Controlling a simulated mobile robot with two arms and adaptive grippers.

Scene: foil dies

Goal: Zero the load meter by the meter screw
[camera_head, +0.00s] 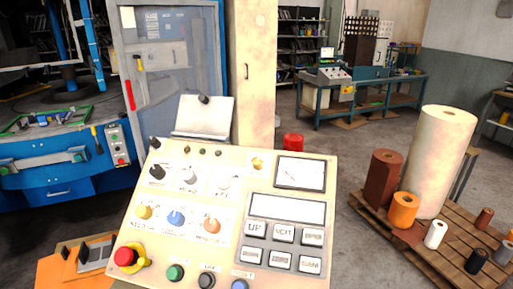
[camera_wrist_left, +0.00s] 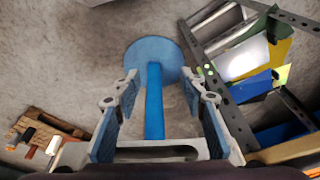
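The beige control panel (camera_head: 185,245) fills the lower middle of the head view. The load meter (camera_head: 301,173) is a dark-framed white dial at its upper right, with a thin reddish needle slanting in its left part. The scale is too small to read. I cannot make out the meter screw for certain; a small brass-coloured round part (camera_head: 257,163) sits just left of the meter. My left gripper (camera_wrist_left: 163,82) is open and empty in the left wrist view, fingers wide apart, pointing toward the floor, away from the panel face. My right gripper is not in view.
The panel carries knobs, grey push buttons (camera_head: 284,233) and a red emergency stop (camera_head: 125,256). A blue post with round base (camera_wrist_left: 154,65) shows beyond my left fingers. A pallet of rolls (camera_head: 402,238) stands right, a blue machine (camera_head: 60,165) left.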

